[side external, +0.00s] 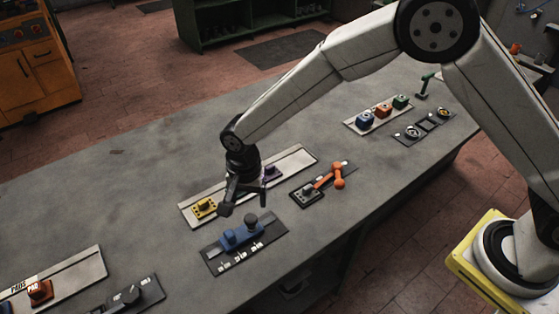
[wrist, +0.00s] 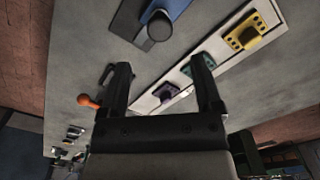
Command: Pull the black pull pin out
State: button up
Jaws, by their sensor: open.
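A blue block (side external: 238,238) sits on a dark plate (side external: 262,246) with white markings. A dark round knob (side external: 250,219), which looks like the black pull pin, stands up at the block's right end. In the wrist view the knob (wrist: 160,27) shows at the top, with part of the blue block (wrist: 172,8) behind it. My gripper (side external: 244,207) is open and points down, above and just behind the blue block. In the wrist view the space between its fingers (wrist: 162,65) is empty, and the knob lies beyond the fingertips, apart from them.
A pale rail (side external: 298,158) lies behind the plate, with a yellow block (side external: 203,208) and a purple block (side external: 270,172). An orange-handled lever (side external: 337,176) stands to the right. Coloured blocks (side external: 382,110) are farther back. The table's left middle is clear.

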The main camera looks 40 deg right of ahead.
aim_at(251, 218)
jog(key=shift+f, duration=3.6)
grip_shut()
